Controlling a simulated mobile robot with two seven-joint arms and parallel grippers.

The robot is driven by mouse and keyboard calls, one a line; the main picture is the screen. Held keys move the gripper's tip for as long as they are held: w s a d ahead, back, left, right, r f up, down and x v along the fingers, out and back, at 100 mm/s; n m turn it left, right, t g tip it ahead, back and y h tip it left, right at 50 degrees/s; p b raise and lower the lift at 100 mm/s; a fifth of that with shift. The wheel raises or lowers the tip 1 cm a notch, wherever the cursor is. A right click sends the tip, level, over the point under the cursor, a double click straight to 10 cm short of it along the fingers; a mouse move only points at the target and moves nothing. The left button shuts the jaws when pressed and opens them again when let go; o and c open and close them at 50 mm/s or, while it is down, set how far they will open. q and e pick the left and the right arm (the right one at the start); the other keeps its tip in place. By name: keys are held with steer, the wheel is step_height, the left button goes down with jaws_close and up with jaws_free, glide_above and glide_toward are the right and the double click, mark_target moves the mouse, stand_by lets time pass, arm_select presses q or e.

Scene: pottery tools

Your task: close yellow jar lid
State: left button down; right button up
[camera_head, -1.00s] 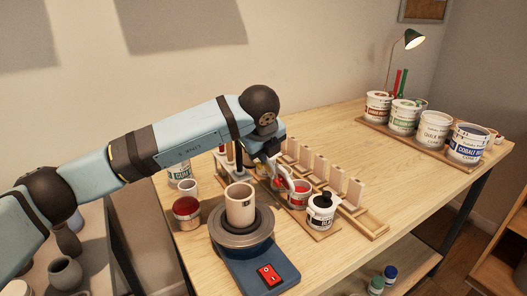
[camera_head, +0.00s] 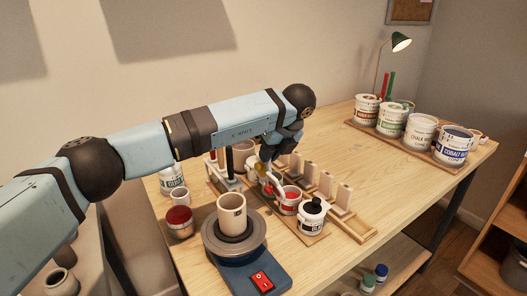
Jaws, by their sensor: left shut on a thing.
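A small patch of yellow (camera_head: 261,169), which I take to be part of the yellow jar or its lid, shows just under my left gripper (camera_head: 265,156). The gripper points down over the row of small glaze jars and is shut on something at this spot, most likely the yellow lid. The fingers and the arm hide most of the yellow jar, so I cannot tell how the lid sits on it. My right gripper is not in view.
A red glaze jar (camera_head: 289,201) and a black-lidded jar (camera_head: 311,216) stand close in front. A cup (camera_head: 232,213) stands on the pottery wheel (camera_head: 234,247). Wooden slats (camera_head: 326,184) stand right of the jars. Large buckets (camera_head: 420,131) line the back right. The table's right middle is clear.

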arm_select(q)
steer(key=shift+w+d+g+y, duration=0.25)
steer(key=shift+d+g+y, duration=0.05)
steer(key=shift+d+y, duration=0.1)
steer(key=shift+f, duration=0.1)
steer(key=c, duration=1.2)
jaws_free()
steer(key=p+v, duration=0.1)
steer(key=v, duration=1.2)
steer(key=shift+d+r, duration=0.15)
steer(key=shift+r, duration=0.2)
